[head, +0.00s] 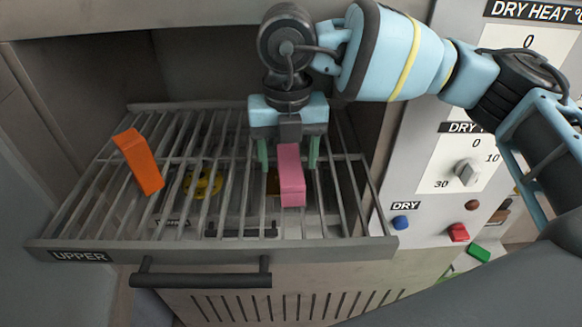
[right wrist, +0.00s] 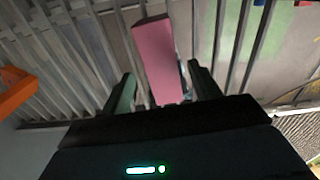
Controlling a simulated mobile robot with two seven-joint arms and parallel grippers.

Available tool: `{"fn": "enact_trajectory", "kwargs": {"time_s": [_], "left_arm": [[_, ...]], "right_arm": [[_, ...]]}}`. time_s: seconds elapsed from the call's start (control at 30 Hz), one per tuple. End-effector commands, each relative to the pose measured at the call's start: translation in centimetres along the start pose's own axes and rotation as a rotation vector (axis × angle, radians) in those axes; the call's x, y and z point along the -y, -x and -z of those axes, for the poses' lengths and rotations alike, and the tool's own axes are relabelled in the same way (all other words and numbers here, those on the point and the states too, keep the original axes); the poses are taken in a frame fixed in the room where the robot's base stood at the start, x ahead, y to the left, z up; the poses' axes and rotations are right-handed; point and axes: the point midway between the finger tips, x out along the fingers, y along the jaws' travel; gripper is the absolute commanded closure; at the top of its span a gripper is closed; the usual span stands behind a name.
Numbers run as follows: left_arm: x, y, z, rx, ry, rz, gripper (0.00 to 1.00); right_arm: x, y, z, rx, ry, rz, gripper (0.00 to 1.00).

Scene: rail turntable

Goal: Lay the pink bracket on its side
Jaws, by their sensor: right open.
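The pink bracket (head: 291,175) stands on the wire rack in the head view, to the right of the rack's middle. My right gripper (head: 288,153) is directly behind it, open, with one green finger on each side. In the right wrist view the bracket (right wrist: 160,58) rises between the two open fingers (right wrist: 162,92), with gaps visible on both sides. Its lower end is hidden near the gripper body. My left gripper is not in view.
An orange bracket (head: 139,161) is on the left of the pulled-out rack (head: 215,244) labelled UPPER. A yellow object (head: 203,181) shows below the bars. The control panel (head: 440,207) with knob and buttons stands to the right. The rack's middle is clear.

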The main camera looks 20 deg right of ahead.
Motion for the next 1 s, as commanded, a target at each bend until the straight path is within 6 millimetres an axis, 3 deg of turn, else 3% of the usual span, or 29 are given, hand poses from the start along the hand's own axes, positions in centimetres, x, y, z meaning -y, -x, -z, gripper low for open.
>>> {"fn": "enact_trajectory", "kwargs": {"time_s": [0.17, 0.4, 0.83, 1.0], "left_arm": [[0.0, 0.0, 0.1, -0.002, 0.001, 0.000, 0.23], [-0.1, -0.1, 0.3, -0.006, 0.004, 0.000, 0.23], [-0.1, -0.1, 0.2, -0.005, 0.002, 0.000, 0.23], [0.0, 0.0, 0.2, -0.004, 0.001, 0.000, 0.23]], "right_arm": [[-0.5, -2.4, 0.7, -0.002, -0.003, 0.001, 0.38], [-0.6, -2.6, 0.7, 0.001, -0.003, -0.001, 0.38], [-0.5, -2.6, 0.7, 0.000, -0.004, 0.000, 0.93], [-0.5, -2.6, 0.7, 0.001, -0.004, -0.001, 0.96]]}}
